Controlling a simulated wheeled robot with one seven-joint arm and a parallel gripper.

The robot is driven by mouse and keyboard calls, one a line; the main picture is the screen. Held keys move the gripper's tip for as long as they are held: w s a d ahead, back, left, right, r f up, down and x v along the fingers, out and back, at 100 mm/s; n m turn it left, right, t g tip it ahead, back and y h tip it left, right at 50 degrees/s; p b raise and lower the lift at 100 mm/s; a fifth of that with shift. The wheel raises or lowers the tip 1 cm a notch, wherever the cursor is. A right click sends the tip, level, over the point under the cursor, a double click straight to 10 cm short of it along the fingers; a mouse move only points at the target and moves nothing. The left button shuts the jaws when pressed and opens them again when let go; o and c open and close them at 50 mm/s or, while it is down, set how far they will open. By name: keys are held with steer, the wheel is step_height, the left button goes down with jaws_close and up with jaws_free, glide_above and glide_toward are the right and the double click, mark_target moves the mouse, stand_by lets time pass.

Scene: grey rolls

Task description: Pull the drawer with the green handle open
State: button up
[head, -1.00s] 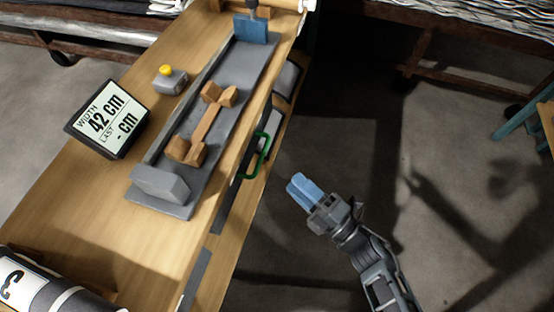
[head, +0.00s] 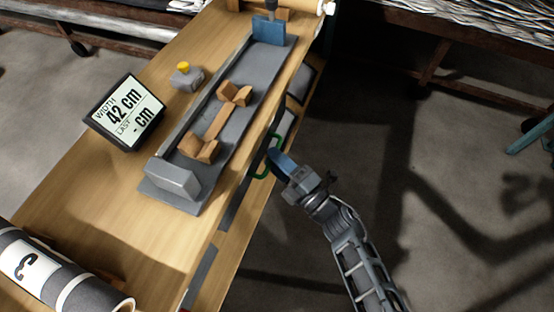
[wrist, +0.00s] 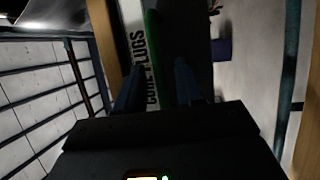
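The green handle (head: 262,174) is on the side of the wooden bench, below the top's right edge. My gripper (head: 276,160) has its blue fingers at the handle and hides part of it. In the wrist view the green handle (wrist: 153,45) runs as a dark green strip beside a white label reading "CORE PLUGS" (wrist: 136,50). The two fingers (wrist: 156,85) stand apart, with the strip's line between them. I cannot tell whether they touch the handle. The drawer front is mostly hidden under the bench top, and no clear opening shows.
The bench top (head: 100,185) carries a grey cutting tray (head: 225,125) with wooden pieces, a width display (head: 125,110) and a yellow-button box (head: 186,76). A grey roll (head: 60,275) lies at the lower left. The floor (head: 450,220) to the right is clear.

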steer(key=shift+c, duration=0.3)
jaws_close()
stand_by(0.3)
